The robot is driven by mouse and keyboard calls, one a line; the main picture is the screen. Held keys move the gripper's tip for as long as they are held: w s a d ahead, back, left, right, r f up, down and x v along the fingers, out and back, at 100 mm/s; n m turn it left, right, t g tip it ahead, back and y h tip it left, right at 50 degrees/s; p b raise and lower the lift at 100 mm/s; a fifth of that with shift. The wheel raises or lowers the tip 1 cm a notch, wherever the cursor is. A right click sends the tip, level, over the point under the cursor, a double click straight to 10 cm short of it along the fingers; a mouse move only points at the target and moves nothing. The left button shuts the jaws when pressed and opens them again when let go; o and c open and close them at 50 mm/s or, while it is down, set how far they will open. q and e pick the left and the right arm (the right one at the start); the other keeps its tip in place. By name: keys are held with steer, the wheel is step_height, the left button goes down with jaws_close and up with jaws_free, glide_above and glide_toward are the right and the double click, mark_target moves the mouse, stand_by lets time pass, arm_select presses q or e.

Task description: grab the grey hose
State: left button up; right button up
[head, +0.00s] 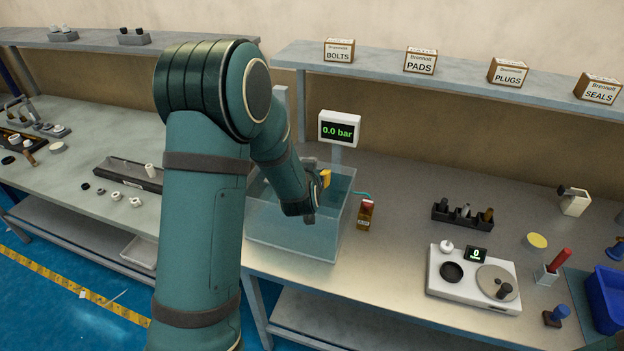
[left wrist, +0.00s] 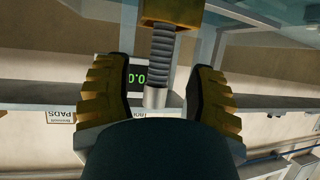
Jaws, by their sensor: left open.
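The grey hose (left wrist: 163,60) shows in the left wrist view as a short ribbed grey tube with a smooth silver end, joined to a brass-coloured block (left wrist: 172,12) at the top of the picture. My left gripper (left wrist: 160,68) is open, with one yellow-brown ridged finger on each side of the hose. Gaps show between the hose and both fingers. Whether the hose lies at the depth of the fingers I cannot tell. In the head view my left arm reaches over the clear water tank (head: 290,240) and hides the hose. My right gripper is out of view.
A "0.0 bar" display (head: 339,129) stands behind the tank. A small amber bottle (head: 366,213) with a red top stands right of the tank. Further right are a black rack (head: 462,217) and a white scale-like device (head: 472,280). A shelf (head: 460,85) with labelled boxes runs above.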

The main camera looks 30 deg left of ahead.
arm_select(q)
steer(key=shift+x, duration=1.4)
steer(key=shift+d, duration=0.1)
steer(key=shift+c, duration=0.5)
jaws_close()
